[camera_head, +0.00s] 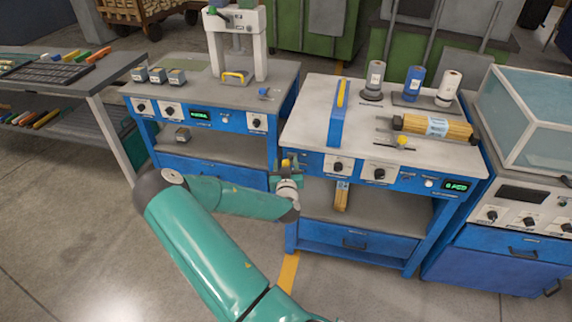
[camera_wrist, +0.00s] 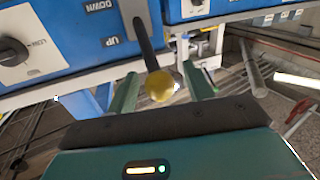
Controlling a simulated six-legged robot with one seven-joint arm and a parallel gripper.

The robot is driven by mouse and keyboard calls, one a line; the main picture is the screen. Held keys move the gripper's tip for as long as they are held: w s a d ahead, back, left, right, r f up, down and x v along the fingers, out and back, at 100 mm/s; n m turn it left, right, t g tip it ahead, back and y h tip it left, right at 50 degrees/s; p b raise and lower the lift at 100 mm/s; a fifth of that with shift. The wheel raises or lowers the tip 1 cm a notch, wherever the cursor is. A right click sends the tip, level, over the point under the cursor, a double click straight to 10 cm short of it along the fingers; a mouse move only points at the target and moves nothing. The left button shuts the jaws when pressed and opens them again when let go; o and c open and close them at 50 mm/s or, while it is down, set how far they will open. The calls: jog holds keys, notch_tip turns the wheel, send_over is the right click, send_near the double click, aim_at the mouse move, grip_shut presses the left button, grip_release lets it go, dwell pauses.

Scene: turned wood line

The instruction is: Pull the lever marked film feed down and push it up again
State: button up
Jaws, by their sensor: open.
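A black lever (camera_wrist: 146,42) with a yellow ball knob (camera_wrist: 160,85) stands out from a blue panel in the wrist view. The panel has dark plates (camera_wrist: 105,22) reading DOWN and UP beside the lever; I see no legible film feed label. My gripper (camera_wrist: 160,74) is open, with one green finger on each side of the knob and gaps showing on both sides. In the head view my gripper (camera_head: 289,172) is at the left front corner of the right blue bench (camera_head: 310,160), and a small yellow spot, probably the knob, shows there.
The left blue bench (camera_head: 205,95) holds a white press (camera_head: 237,40). A narrow gap separates the benches.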

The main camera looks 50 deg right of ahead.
grip_shut()
